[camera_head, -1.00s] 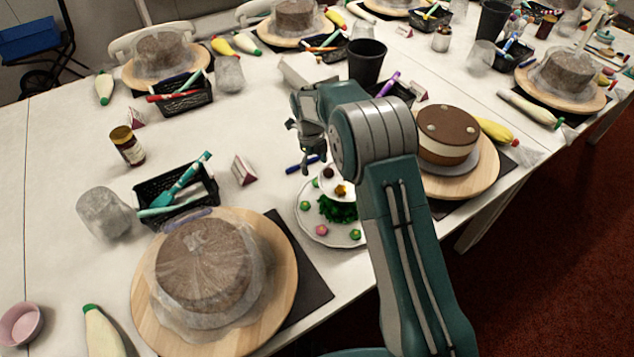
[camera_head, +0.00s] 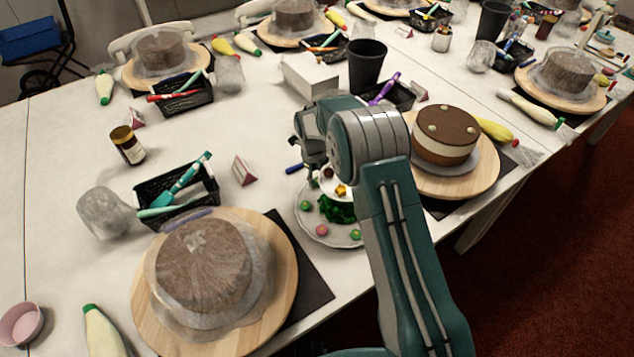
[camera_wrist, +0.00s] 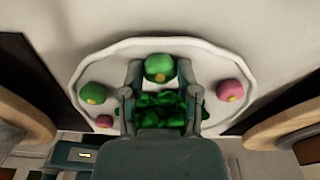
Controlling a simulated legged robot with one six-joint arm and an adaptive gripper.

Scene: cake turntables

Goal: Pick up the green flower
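In the wrist view a green flower (camera_wrist: 159,67) with a yellow centre lies near the rim of a white plate (camera_wrist: 190,48). My gripper (camera_wrist: 160,72) is open, and its two fingers appear on either side of this flower. I cannot tell whether they touch it. A second green flower (camera_wrist: 93,93) is at the left, with pink flowers (camera_wrist: 230,91) at the right and lower left. Green leaves (camera_wrist: 160,108) lie between the fingers, partly hidden by my gripper. In the head view my gripper (camera_head: 312,172) is low over the far side of the plate (camera_head: 313,234).
A chocolate-topped cake (camera_head: 446,134) on a wooden turntable stands right of my arm. A wrapped cake (camera_head: 204,262) on another turntable is at the front left. A small tiered stand (camera_head: 331,185) rises from the plate. A black basket (camera_head: 176,198) and a white box (camera_head: 310,77) are nearby.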

